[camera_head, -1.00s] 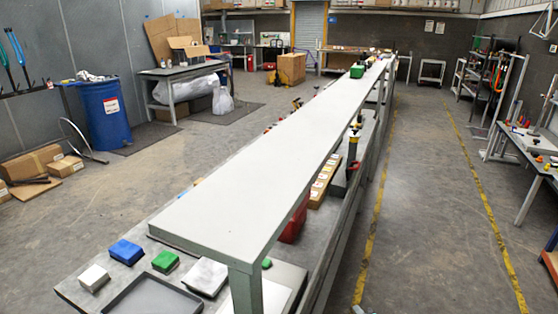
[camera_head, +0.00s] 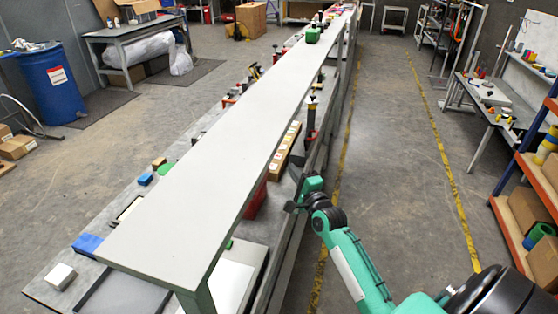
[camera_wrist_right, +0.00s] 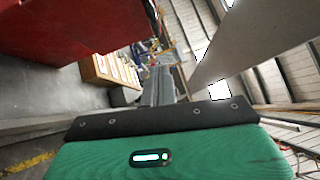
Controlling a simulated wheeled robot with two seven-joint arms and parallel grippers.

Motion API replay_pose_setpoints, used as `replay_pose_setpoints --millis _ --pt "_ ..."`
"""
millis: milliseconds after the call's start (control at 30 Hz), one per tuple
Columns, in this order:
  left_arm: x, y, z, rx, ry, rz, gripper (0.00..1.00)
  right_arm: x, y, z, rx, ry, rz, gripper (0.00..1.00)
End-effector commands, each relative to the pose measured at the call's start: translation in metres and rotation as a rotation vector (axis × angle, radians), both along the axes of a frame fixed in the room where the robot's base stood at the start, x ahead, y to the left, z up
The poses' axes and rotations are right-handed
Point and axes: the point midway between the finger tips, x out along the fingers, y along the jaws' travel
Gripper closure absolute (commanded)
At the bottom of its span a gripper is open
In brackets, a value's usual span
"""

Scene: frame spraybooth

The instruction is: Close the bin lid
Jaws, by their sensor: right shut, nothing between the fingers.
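A red box-like thing (camera_head: 256,203), perhaps the bin, stands on the bench under the long white shelf. It is partly hidden by the shelf, and I cannot make out its lid or the lid's position. In the right wrist view its red surface (camera_wrist_right: 70,30) fills the top left, close to the gripper. My right gripper (camera_head: 292,190) is shut and empty at the right side of the bench, to the right of the red thing. I cannot tell whether they touch. My left gripper is not in view.
The white shelf (camera_head: 215,145) runs above the bench and its front post (camera_head: 197,298) stands near. A row of cardboard boxes (camera_head: 284,151) lies beyond the red thing. A blue drum (camera_head: 53,85) stands far left. The aisle floor (camera_head: 390,150) at right is clear.

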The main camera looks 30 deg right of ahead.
Motion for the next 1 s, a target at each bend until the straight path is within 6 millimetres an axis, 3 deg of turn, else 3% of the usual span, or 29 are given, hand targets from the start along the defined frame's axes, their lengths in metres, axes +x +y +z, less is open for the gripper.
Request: replay_pose_setpoints --millis 100,300,1000 --pt "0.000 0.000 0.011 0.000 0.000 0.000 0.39 0.022 -0.001 0.007 -0.002 -0.001 0.000 1.00" --pt "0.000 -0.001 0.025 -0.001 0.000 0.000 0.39 0.041 0.017 0.011 0.000 0.000 0.000 1.00" --pt "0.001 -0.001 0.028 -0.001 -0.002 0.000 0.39 0.055 0.022 0.012 -0.015 0.017 0.000 1.00"
